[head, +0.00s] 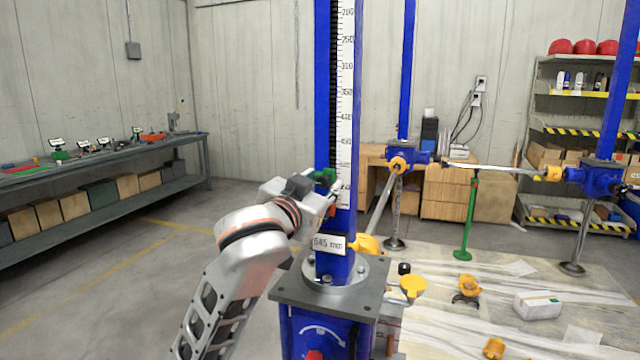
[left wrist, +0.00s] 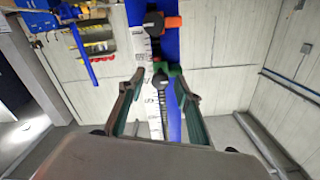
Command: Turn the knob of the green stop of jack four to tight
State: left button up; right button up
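The near jack has a blue column (head: 322,100) with a white millimetre scale (head: 345,100). A green stop (head: 326,175) sits on the column; it also shows in the left wrist view (left wrist: 175,70) with a black knob (left wrist: 160,81). An orange stop (left wrist: 172,22) with its own black knob (left wrist: 153,21) is on the same column. My left gripper (head: 322,188) is at the green stop. In the left wrist view its fingers (left wrist: 161,84) are apart, one on each side of the green stop's knob; contact cannot be told. My right gripper is not in view. No jack number is readable.
A plate with a mm reading (head: 328,243) hangs low on the near jack, above its grey top plate (head: 335,295). Other blue jacks (head: 420,158) stand behind at right, joined by bars. Yellow parts (head: 466,287) and a white box (head: 538,305) lie on the floor mat. A workbench (head: 110,165) stands at left.

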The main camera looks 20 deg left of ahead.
pick_arm(q)
grip_shut()
